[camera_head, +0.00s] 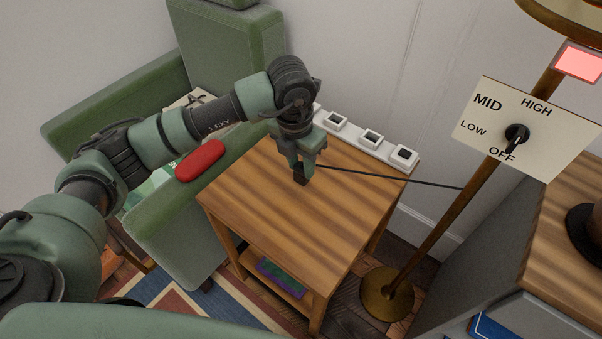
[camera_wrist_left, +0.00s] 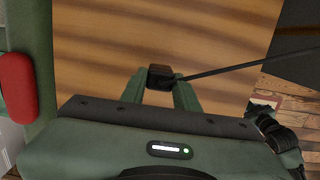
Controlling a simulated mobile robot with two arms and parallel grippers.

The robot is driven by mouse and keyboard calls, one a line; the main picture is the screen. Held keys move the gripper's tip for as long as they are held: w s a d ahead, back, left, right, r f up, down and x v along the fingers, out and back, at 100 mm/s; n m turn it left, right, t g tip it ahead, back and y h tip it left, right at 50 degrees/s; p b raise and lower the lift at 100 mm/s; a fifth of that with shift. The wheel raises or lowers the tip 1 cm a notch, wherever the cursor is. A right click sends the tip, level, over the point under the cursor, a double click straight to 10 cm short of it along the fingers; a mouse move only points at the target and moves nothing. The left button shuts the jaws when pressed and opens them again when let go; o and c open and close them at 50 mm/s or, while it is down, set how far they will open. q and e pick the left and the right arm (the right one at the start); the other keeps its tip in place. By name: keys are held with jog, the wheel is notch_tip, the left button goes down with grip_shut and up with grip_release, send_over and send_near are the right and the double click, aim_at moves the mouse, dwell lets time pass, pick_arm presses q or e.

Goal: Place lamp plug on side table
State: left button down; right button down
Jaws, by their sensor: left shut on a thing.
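My left gripper (camera_head: 301,172) is over the middle of the wooden side table (camera_head: 340,215), pointing down. It is shut on the black lamp plug (camera_head: 300,180). In the left wrist view the plug (camera_wrist_left: 160,76) sits between the fingertips of the left gripper (camera_wrist_left: 160,88), above the table top (camera_wrist_left: 90,40). I cannot tell whether the plug touches the wood. A dark cord (camera_head: 400,179) runs from the plug to the brass floor lamp (camera_head: 450,217) on the right. My right gripper is not in view.
A white power strip (camera_head: 345,135) lies along the table's back edge. A red oblong object (camera_head: 200,160) rests on the green armchair (camera_head: 240,45) at left. A dial panel marked LOW, MID, HIGH, OFF (camera_head: 550,135) stands at the lamp. A wooden-topped cabinet (camera_head: 560,235) is at right.

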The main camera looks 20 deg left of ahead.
aim_at(300, 167)
pick_arm(q)
notch_tip(300, 167, down, 4)
jog(key=shift+r, duration=0.15)
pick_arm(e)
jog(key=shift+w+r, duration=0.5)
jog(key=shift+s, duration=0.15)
pick_arm(q)
jog(key=c, duration=1.3)
grip_release()
jog(key=shift+c, duration=0.2)
jog(key=shift+o, duration=1.4)
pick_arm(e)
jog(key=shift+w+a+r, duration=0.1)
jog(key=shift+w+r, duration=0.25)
